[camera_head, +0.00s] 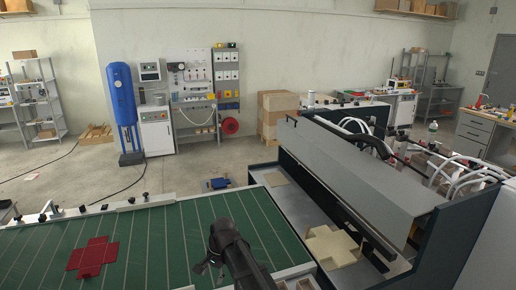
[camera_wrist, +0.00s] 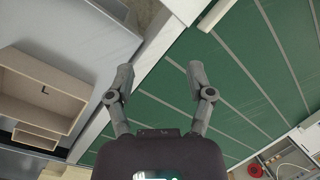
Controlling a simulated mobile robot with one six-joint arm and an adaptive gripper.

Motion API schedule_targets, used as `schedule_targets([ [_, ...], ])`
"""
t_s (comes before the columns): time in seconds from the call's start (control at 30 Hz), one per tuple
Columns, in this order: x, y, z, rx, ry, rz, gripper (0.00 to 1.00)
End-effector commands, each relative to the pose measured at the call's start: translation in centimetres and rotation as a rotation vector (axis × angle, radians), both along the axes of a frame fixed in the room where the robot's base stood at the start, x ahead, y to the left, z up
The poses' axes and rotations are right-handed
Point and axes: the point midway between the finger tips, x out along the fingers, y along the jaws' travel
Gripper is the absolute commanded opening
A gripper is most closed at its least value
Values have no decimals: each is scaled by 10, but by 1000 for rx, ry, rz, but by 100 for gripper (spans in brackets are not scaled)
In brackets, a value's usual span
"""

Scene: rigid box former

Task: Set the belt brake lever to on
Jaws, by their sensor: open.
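I cannot pick out the belt brake lever for certain in either view. The green belt (camera_head: 180,235) with pale cross lines runs across the lower left of the head view. It also shows in the wrist view (camera_wrist: 245,75). Small dark fittings (camera_head: 145,198) stand along its far rail, too small to tell apart. My gripper (camera_wrist: 160,74) is open and empty, its two grey fingers spread over the belt's edge in the wrist view. In the head view my dark arm end (camera_head: 232,250) is over the belt's right part and hides some of it.
A red cross-shaped blank (camera_head: 92,257) lies on the belt at left. A cream blank (camera_head: 333,246) lies on the machine bed right of the belt. A long grey cover (camera_head: 350,165) rises behind it. A beige tray marked L (camera_wrist: 42,92) is at left in the wrist view.

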Motion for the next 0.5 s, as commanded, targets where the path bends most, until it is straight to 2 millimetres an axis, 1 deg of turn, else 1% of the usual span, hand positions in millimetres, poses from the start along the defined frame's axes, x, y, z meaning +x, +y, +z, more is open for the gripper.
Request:
schedule_targets([
  [0.03, -4, -25, 5, -10, -17, 19, 68],
  [0.1, -4, -53, 8, -23, -40, 54, 68],
  [0.27, -10, -117, 16, -61, -85, 137, 68],
  [0.3, -13, -131, 18, -70, -95, 157, 68],
  [0.5, -31, -205, 27, -123, -133, 265, 68],
])
